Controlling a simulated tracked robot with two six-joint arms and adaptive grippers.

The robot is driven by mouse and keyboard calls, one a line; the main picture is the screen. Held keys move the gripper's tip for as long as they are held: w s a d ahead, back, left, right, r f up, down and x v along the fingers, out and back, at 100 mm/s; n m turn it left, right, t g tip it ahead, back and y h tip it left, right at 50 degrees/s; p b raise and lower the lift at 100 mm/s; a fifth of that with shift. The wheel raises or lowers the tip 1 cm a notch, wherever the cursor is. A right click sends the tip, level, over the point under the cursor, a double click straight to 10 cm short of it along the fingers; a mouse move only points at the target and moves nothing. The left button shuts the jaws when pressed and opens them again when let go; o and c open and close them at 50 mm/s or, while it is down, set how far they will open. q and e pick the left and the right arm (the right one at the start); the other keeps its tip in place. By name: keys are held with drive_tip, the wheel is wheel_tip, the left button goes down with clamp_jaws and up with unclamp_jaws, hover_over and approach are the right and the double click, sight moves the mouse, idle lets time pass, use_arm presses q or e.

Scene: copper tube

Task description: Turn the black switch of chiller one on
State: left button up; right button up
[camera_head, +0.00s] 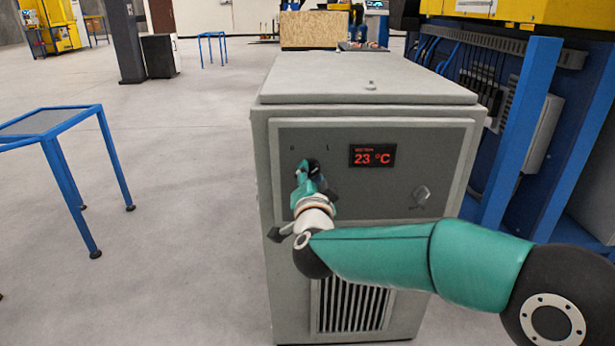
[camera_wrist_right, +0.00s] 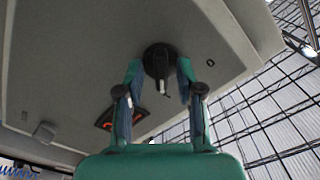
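The chiller (camera_head: 365,255) is a grey cabinet with a dark grey front panel. Its black switch (camera_head: 315,163) is at the panel's upper left, partly hidden by my right gripper (camera_head: 309,178). In the right wrist view the switch (camera_wrist_right: 157,58) is a round black knob with a pale mark on its handle. My right gripper (camera_wrist_right: 159,74) is open there, one finger on each side of the knob; I cannot tell whether they touch it. A red display (camera_head: 372,155) reads 23 °C. My left gripper is not in view.
A blue-framed table (camera_head: 60,125) stands at the left on open grey floor. A blue metal frame (camera_head: 520,130) stands close at the chiller's right. A grey handle-like fitting (camera_head: 421,194) is on the panel's right. A wooden box (camera_head: 313,30) is behind the chiller.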

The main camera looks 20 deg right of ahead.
drive_tip(key=shift+r, duration=0.15)
drive_tip(key=shift+s+a, duration=0.1)
drive_tip(key=shift+s, duration=0.35)
drive_tip(key=v, duration=1.1)
